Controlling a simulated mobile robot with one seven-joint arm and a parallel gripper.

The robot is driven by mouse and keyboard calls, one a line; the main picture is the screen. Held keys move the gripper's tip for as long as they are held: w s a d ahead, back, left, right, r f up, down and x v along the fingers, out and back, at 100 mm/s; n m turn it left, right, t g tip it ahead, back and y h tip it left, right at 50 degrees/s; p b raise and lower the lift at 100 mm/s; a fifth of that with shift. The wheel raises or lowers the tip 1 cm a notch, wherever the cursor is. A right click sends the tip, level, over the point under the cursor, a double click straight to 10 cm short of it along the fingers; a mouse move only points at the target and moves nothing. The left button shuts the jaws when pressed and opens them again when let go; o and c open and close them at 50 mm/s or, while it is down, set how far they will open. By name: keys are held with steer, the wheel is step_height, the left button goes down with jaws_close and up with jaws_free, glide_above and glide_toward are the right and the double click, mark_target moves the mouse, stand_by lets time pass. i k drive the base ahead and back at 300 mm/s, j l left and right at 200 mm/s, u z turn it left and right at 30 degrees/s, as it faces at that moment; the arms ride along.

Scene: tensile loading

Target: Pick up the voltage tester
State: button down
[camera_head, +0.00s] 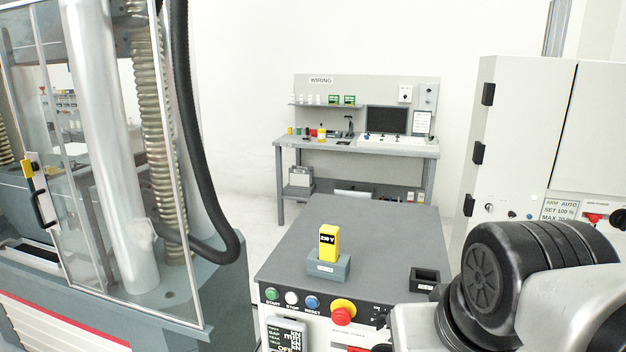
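The voltage tester (329,242) is a yellow upright block with a black "230 V" display on its front face. It stands in a grey-green holder (329,268) on the dark grey top of the control cabinet (385,232), and its lower end is hidden inside the holder. My arm shows at the lower right, to the right of the cabinet top and apart from the tester. My gripper is outside the picture.
A small black open holder (424,279) sits on the cabinet top near my arm. A red emergency button (343,311) and several push buttons are on the front. A glass-guarded machine (110,200) stands left. A wiring bench (355,145) is behind.

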mark_target(329, 236)
steer(key=i+j+u, duration=0.1)
steer(key=i+j, duration=0.15)
steer(key=i+j+z, duration=0.25)
steer(key=i+j, duration=0.2)
steer(key=i, duration=0.2)
